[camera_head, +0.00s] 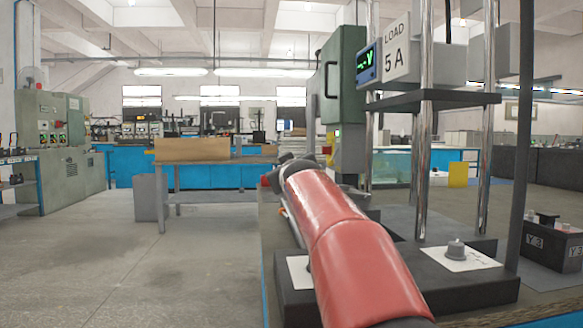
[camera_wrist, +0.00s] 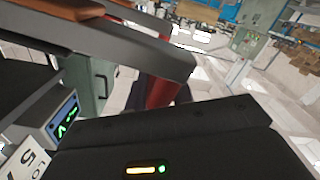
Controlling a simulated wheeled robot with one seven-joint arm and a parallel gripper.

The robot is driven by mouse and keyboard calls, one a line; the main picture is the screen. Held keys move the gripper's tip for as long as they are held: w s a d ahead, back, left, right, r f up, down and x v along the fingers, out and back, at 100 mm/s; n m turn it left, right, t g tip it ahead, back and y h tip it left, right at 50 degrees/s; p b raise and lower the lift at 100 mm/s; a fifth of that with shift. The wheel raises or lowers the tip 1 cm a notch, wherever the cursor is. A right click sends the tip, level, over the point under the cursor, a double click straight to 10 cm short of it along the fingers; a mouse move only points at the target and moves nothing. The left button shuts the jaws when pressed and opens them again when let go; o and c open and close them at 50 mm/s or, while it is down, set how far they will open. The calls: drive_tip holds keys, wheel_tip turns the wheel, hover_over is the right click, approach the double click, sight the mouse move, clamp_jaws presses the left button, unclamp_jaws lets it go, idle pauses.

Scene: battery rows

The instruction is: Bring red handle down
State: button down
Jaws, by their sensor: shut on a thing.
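In the wrist view a red bar, which looks like the red handle (camera_wrist: 165,88), shows beyond and below the long grey finger of my gripper (camera_wrist: 150,45). A little red also shows above that finger, so the handle seems to pass between the jaws. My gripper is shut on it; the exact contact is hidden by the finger. In the head view my red arm reaches forward from the bottom and covers most of the grip.
In the head view a display with a LOAD 5 A sign (camera_head: 397,47) stands right of my arm, by a green cabinet (camera_head: 344,75) and steel columns. A battery (camera_head: 552,243) stands far right. A workbench (camera_head: 215,165) is behind. The floor at left is clear.

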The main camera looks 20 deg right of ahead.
drive_tip(key=shift+w+f+n+b, duration=0.1)
drive_tip(key=shift+f+n+b, duration=0.7)
drive_tip(key=shift+f, duration=0.7)
drive_tip(key=c, duration=1.4)
unclamp_jaws()
drive_tip(key=shift+d, duration=0.15)
drive_tip(key=shift+o, duration=0.2)
drive_tip(key=b+v, duration=0.1)
drive_tip(key=v, duration=0.7)
drive_tip(key=shift+b, duration=0.3)
drive_tip(key=shift+w, duration=0.1)
